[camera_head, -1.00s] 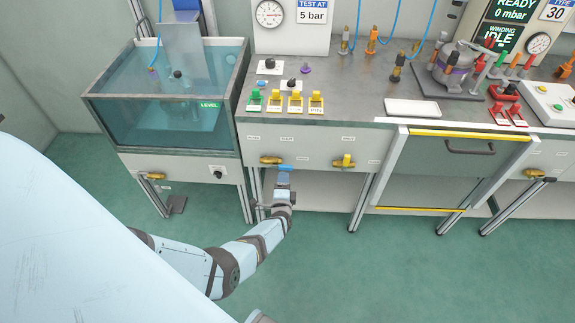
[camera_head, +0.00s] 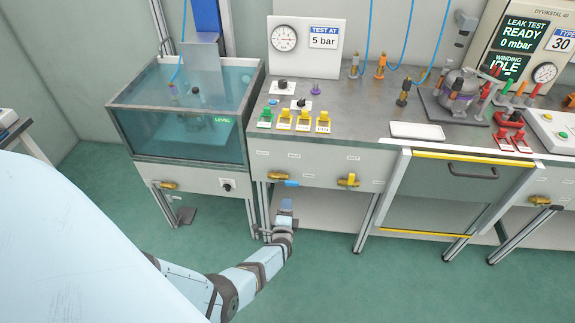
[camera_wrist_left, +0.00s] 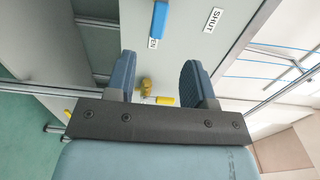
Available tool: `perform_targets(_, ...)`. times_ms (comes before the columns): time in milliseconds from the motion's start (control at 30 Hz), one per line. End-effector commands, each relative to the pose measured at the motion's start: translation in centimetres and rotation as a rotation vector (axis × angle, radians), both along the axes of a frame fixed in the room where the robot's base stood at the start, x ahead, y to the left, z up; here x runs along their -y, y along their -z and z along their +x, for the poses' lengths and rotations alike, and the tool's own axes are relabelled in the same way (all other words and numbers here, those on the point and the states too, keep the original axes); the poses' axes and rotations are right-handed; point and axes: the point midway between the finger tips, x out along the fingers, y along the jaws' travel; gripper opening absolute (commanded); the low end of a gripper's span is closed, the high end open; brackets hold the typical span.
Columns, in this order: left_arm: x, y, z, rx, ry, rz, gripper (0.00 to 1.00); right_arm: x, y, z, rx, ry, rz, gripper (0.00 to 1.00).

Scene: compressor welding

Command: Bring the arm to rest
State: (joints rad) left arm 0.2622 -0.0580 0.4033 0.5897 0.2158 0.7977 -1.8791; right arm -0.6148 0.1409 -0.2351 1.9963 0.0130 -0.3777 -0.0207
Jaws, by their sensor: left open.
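My left arm (camera_head: 255,272) comes in from the lower left and reaches low in front of the bench. My left gripper (camera_head: 286,204) is just below the brass valve with a blue handle (camera_head: 291,183) on the bench front and looks apart from it. In the left wrist view my two dark blue fingers (camera_wrist_left: 160,80) are spread, with nothing held between them. The blue handle (camera_wrist_left: 160,18) lies beyond the fingertips there, beside a "SHUT" label (camera_wrist_left: 214,20). My right gripper is out of view.
A water tank (camera_head: 185,110) stands to the left. The bench top (camera_head: 350,115) carries a gauge panel (camera_head: 305,45), coloured switches and a compressor (camera_head: 460,90). A brass valve with a yellow handle (camera_head: 348,180) is right of the blue one. The green floor (camera_head: 350,280) in front is clear.

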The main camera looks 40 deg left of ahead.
Motion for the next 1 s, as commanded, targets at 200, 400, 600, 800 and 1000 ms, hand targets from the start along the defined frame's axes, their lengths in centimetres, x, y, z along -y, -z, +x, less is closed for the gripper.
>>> perform_targets(200,0.0,0.0,0.0,0.0,0.0,0.0,0.49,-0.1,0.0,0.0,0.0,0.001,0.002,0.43)
perform_targets(400,0.0,0.0,0.0,0.0,0.0,0.0,0.49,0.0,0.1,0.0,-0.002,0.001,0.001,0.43)
perform_targets(600,-0.1,-0.1,-0.2,0.001,0.007,-0.008,0.49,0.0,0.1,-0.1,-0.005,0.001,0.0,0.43)
perform_targets(800,-0.7,-2.4,-2.6,0.035,0.127,-0.178,0.49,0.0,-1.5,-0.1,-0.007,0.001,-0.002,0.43)
perform_targets(1000,3.4,-7.3,-7.8,0.007,0.301,-0.58,0.49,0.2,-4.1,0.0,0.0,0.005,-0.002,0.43)
